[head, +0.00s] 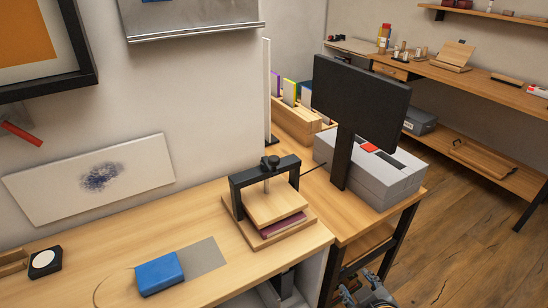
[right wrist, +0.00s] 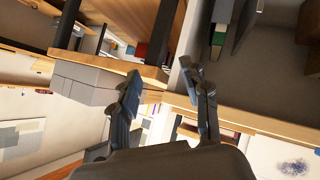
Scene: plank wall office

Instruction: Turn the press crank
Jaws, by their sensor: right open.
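The press (head: 234,198) stands on the wooden desk in the head view, with a black frame over a wooden base. A wooden plate sits under the frame, and something dark red lies beneath the plate. The press crank (head: 270,162) shows as a small black knob on top of the frame's crossbar. My right gripper (head: 358,284) is at the bottom edge of the head view, below and right of the press and apart from it. The right wrist view shows its fingers (right wrist: 160,75) spread with nothing between them. My left gripper is not in view.
A black monitor (head: 360,95) and a grey box (head: 370,175) stand right of the press. A blue block (head: 160,273) and a grey sheet (head: 206,257) lie left on the desk. A wooden organiser (head: 295,122) is behind. Open floor (head: 450,245) lies to the right.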

